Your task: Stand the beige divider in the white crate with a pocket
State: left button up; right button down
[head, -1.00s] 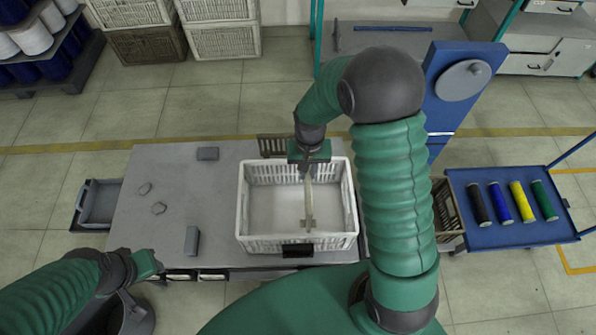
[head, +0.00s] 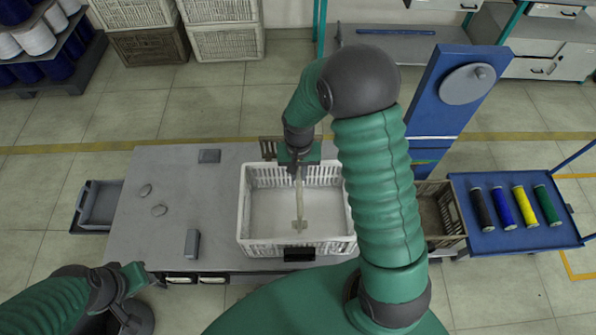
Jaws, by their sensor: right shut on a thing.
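The white crate (head: 247,246) stands on the grey table, open at the top, with a dark rectangle (head: 299,254) on its near wall. My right gripper (head: 298,168) is over the crate's far part and shut on the beige divider (head: 300,204). The divider shows as a narrow strip running from the jaws towards the near wall, with a small crosspiece at its near end. I cannot tell whether it touches the crate floor. My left gripper (head: 133,279) is off the table's near left corner, away from the crate; its jaws are not clear.
The grey table (head: 165,235) holds a small grey block (head: 193,243), a flat grey piece (head: 209,156) and two small rounded pieces. A brown crate (head: 430,215) stands right of the white crate. A blue cart (head: 495,235) with several coloured spools is further right.

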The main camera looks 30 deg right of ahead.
jog(key=shift+a, duration=0.1)
jog(key=shift+f, duration=0.35)
jog(key=shift+w+f+b, duration=0.1)
jog(key=shift+f+b, duration=1.65)
jog(key=shift+f, duration=0.9)
jog(key=shift+f+b, duration=1.8)
jog(key=shift+f, duration=1.2)
notch_tip(320, 180, down, 6)
jog(key=b, duration=0.3)
jog(key=shift+b, duration=0.3)
